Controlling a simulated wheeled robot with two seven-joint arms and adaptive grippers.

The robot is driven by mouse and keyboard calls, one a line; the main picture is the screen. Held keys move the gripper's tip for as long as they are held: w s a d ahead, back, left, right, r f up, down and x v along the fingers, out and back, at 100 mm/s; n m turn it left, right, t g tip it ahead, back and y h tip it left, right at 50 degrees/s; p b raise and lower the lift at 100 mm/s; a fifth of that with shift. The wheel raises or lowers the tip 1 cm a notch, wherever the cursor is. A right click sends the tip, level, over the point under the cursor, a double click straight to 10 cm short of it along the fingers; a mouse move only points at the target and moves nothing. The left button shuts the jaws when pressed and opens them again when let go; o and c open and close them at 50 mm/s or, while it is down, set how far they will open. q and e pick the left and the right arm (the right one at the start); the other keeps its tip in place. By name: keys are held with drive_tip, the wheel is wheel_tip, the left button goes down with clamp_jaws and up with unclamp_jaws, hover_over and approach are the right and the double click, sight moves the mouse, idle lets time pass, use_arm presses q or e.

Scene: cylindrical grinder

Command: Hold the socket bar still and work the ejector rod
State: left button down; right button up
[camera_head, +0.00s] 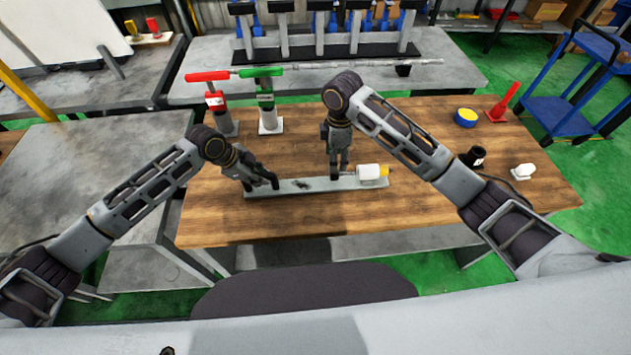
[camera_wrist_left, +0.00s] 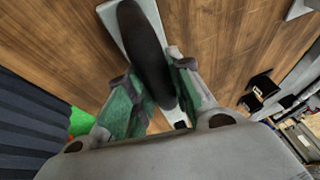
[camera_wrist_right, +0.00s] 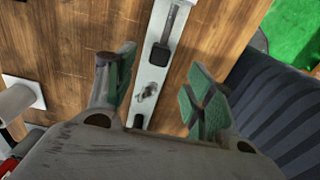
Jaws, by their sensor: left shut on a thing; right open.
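The socket bar (camera_head: 287,188), a long pale grey bar, lies across the front of the wooden table. My left gripper (camera_head: 267,182) is shut on a dark, elongated grip (camera_wrist_left: 145,45) at the bar's left end; the fingers hide part of it. My right gripper (camera_head: 338,172) points down over the bar's middle, open and empty. In the right wrist view a small metallic piece (camera_wrist_right: 147,91) and a dark block with a thin rod (camera_wrist_right: 161,55) show on the bar (camera_wrist_right: 153,75). I cannot tell which is the ejector rod.
A red-handled tool (camera_head: 216,104) and a green-handled tool (camera_head: 265,104) stand behind the bar. A blue-yellow disc (camera_head: 466,117), black cup (camera_head: 474,157) and white piece (camera_head: 523,171) are at the right. Bare table lies in front of the bar.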

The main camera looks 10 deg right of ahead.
sight(344, 173)
drive_tip(key=shift+f, duration=0.15)
drive_tip(key=shift+f, duration=4.4)
drive_tip(key=shift+c, duration=0.4)
clamp_jaws()
use_arm(q)
drive_tip(key=shift+a, duration=0.1)
use_arm(e)
drive_tip(key=shift+w+d, duration=0.1)
drive_tip(key=shift+d, duration=1.6)
drive_tip(key=shift+o, duration=0.4)
unclamp_jaws()
drive_tip(key=shift+a, duration=0.15)
